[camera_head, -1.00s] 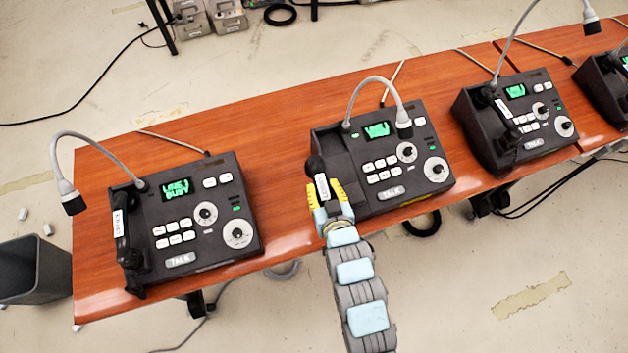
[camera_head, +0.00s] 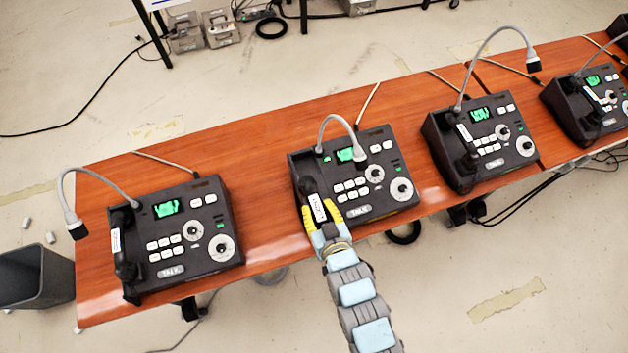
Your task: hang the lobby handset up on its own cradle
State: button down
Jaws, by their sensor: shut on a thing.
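My gripper (camera_head: 320,213) is shut on a dark handset (camera_head: 309,187) with a white label, at the front left part of the second phone from the left (camera_head: 372,205). The handset overlaps the left strip of that phone, where its cradle (camera_head: 303,164) is; the upper part of this strip shows bare. I cannot tell whether the handset touches the cradle. My fingers hide its lower end. The leftmost phone (camera_head: 205,262) has its own handset (camera_head: 125,262) lying along its left side. The label and screen lettering is too small to read surely.
Two more phones, one right of centre (camera_head: 492,163) and one at the far right (camera_head: 597,122), have handsets on them. Gooseneck microphones (camera_head: 337,118) rise from the phones. Bare wooden table (camera_head: 265,215) lies between the left two phones. A grey bin (camera_head: 35,280) stands at left.

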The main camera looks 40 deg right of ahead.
aim_at(318, 196)
jog(key=shift+s+d+r, duration=0.1)
jog(key=shift+s+r, duration=0.15)
jog(key=shift+r, duration=0.15)
jog(key=shift+w+d+f, duration=0.1)
jog(key=shift+w+f, duration=0.05)
jog(key=shift+f, duration=0.1)
jog(key=b+x, duration=0.4)
jog(key=b, duration=0.1)
jog(key=shift+d+f, duration=0.3)
jog(key=shift+d, duration=0.2)
jog(key=x, duration=0.2)
jog(key=d+x, duration=0.1)
jog(key=x, duration=0.1)
jog(key=shift+w+d, duration=0.1)
jog(key=shift+d, duration=0.05)
jog(key=shift+w+d+f+p, duration=0.1)
jog(key=shift+w+d+f, duration=0.45)
jog(key=shift+f, duration=0.45)
jog(key=shift+w+d+f+p, duration=0.15)
jog(key=shift+w+d+f, duration=0.4)
jog(key=shift+f, duration=0.45)
jog(key=shift+w+d+f+p, duration=0.1)
jog(key=shift+w+d+f, duration=0.45)
jog(key=shift+f, duration=0.5)
jog(key=shift+a+f, duration=0.1)
jog(key=shift+f, duration=1.35)
